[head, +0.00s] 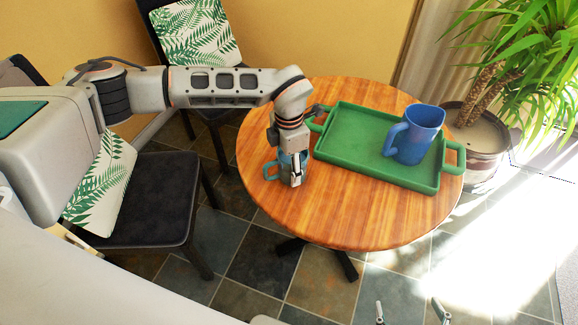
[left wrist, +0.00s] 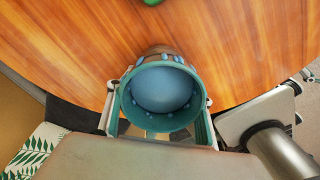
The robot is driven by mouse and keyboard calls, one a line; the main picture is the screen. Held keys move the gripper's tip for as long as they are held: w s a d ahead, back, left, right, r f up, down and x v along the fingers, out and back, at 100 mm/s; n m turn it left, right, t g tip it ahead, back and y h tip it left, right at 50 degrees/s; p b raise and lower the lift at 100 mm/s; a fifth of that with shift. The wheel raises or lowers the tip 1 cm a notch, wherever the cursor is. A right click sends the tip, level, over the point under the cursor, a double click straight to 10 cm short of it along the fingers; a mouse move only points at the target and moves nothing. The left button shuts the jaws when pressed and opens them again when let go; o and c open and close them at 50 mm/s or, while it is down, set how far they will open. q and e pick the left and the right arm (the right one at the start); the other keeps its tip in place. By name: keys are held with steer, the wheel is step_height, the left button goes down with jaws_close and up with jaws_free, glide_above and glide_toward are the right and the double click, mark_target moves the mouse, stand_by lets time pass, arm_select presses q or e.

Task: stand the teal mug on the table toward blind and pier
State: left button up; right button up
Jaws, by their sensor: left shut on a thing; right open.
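The teal mug (head: 284,166) is at the left front part of the round wooden table (head: 340,218), its handle toward the left in the head view. My left gripper (head: 294,172) comes down over it and is shut on it. In the left wrist view the mug (left wrist: 162,90) is seen from above, its open mouth facing the camera and a finger of my left gripper (left wrist: 160,118) on each side. It looks roughly upright; I cannot tell whether its base touches the wood. My right gripper (head: 410,311) is open and empty at the bottom of the head view, away from the table.
A green tray (head: 352,158) with raised rim and handles holds a blue jug (head: 415,135) on the table's right half. A dark chair (head: 150,195) with a leaf-patterned cushion stands left. A potted plant (head: 478,142) stands right. The table's front is clear.

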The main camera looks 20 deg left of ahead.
arm_select(q)
steer(key=shift+f, duration=0.1)
steer(key=o, duration=1.6)
steer(key=shift+o, duration=0.2)
arm_select(e)
steer(key=shift+f, duration=0.15)
steer(key=shift+s, duration=0.1)
arm_select(q)
step_height(320, 180, up, 12)
steer(key=p, duration=0.1)
arm_select(e)
steer(key=shift+s+a+r, duration=0.25)
steer(key=shift+r, duration=0.2)
steer(key=shift+w+d+r, duration=0.1)
steer(key=shift+w, duration=0.2)
